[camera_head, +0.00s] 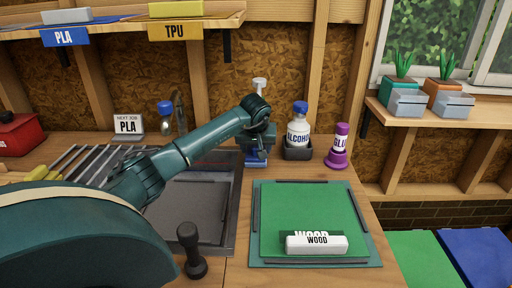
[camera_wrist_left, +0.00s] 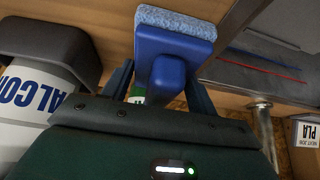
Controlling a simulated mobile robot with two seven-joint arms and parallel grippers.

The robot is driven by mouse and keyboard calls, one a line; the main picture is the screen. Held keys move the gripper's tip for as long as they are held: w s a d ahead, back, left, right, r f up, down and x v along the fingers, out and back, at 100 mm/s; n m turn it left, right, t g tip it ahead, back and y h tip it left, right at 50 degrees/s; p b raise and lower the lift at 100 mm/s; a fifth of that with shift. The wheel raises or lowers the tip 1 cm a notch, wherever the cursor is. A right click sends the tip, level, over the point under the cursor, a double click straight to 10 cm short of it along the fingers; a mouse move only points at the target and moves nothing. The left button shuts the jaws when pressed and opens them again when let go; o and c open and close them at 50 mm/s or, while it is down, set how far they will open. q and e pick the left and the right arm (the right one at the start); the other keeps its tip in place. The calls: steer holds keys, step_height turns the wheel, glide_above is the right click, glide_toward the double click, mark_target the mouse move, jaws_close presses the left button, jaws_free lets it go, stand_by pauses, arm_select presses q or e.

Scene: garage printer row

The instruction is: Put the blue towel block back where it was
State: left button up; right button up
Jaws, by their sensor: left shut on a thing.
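My left gripper (camera_head: 258,142) is at the back of the bench, left of the alcohol bottle. In the left wrist view its fingers (camera_wrist_left: 165,85) are shut on the handle of the blue towel block (camera_wrist_left: 160,48). The block has a dark blue body and a pale blue towel face (camera_wrist_left: 176,21). In the head view a strip of the block (camera_head: 256,161) shows below the gripper, close to the wooden bench top. I cannot tell whether it touches the wood. My right gripper is in neither view.
The alcohol bottle (camera_head: 298,130) stands in a dark holder (camera_head: 298,153), with a purple glue stick (camera_head: 338,150) to its right. A white WOOD block (camera_head: 316,245) lies on the green plate (camera_head: 268,215). A dark knobbed tool (camera_head: 190,248) stands front left. A NEXT JOB PLA sign (camera_head: 128,126) stands behind.

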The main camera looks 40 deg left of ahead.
arm_select(q)
steer(key=o, duration=0.4)
steer(key=shift+f, duration=0.15)
steer(key=o, duration=0.5)
steer(key=shift+r, duration=0.35)
steer(key=v, duration=1.1)
steer(key=shift+s+d+r, duration=0.2)
steer(key=shift+r, duration=0.1)
